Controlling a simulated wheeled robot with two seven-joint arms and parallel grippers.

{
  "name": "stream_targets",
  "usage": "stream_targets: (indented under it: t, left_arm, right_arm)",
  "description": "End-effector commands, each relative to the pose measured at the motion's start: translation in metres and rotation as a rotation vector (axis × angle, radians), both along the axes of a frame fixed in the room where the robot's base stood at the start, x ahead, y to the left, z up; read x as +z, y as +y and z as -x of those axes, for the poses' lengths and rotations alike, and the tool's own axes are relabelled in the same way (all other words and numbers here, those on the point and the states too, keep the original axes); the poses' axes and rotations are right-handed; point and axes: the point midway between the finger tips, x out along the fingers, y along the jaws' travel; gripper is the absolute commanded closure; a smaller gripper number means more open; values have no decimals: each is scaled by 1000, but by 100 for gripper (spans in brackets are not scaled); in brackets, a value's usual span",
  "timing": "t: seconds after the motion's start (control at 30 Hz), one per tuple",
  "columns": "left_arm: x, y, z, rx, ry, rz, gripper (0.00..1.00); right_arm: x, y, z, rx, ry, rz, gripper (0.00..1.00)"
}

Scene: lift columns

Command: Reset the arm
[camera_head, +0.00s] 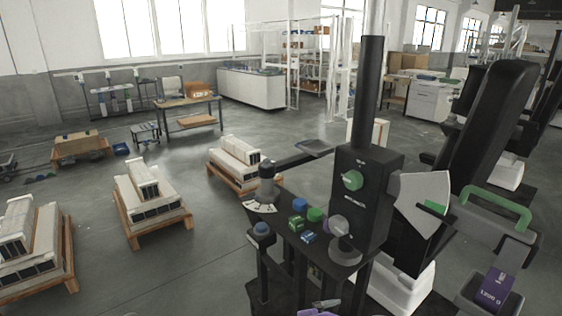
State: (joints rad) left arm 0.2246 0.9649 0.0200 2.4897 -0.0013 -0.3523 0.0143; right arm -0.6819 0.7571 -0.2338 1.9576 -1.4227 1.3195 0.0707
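Neither of my grippers can be made out in the head view, and no arm clearly comes in from the left. Pallets of white columns stand on the floor at the left: a near one (38,232), a middle one (150,195) and a farther one (238,155). A small grey and purple piece shows at the bottom edge, too cut off to identify.
A black stand with an upright post (370,90) and a control box with a green knob (352,180) fills the right centre. Small blue and green parts lie on its shelf. A green handle (495,208) is at the right. The floor (215,240) is clear left of the stand. A workbench (190,101) stands behind.

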Motion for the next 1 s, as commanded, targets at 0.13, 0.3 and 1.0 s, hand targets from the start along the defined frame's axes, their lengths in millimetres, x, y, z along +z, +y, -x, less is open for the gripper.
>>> stream_targets:
  t: [0.13,0.3,1.0]
  left_arm:
    - [0,0,1,0,1,0,18]
    - [0,0,0,0,1,0,18]
    - [0,0,0,0,1,0,18]
  right_arm:
    - [-75,-17,37,-99,189,-189,5]
    - [-175,-13,117,-335,419,-564,5]
    - [-279,44,220,-1507,-96,-1525,5]
